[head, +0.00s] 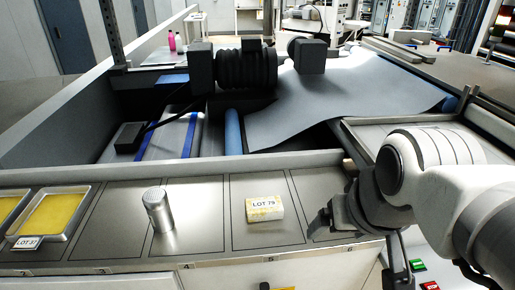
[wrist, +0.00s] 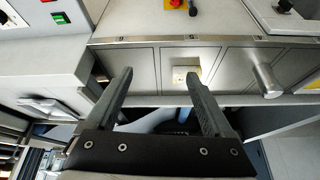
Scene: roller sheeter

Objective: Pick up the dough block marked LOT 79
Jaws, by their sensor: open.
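The dough block (head: 264,208) is a small pale yellow block with a white label reading LOT 79. It lies in a marked section of the steel counter in the head view. It also shows in the wrist view (wrist: 181,76), near the tip of the right-hand finger, though its label is not readable there. My gripper (head: 322,224) is to the right of the block in the head view. In the wrist view my gripper (wrist: 158,75) has its fingers spread apart with nothing held between them.
A metal shaker (head: 158,210) stands upright left of the block. A yellow-filled tray (head: 92,203) with a LOT 37 label (head: 27,243) sits farther left. The raised ledge (head: 200,167) of the sheeter runs behind the counter.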

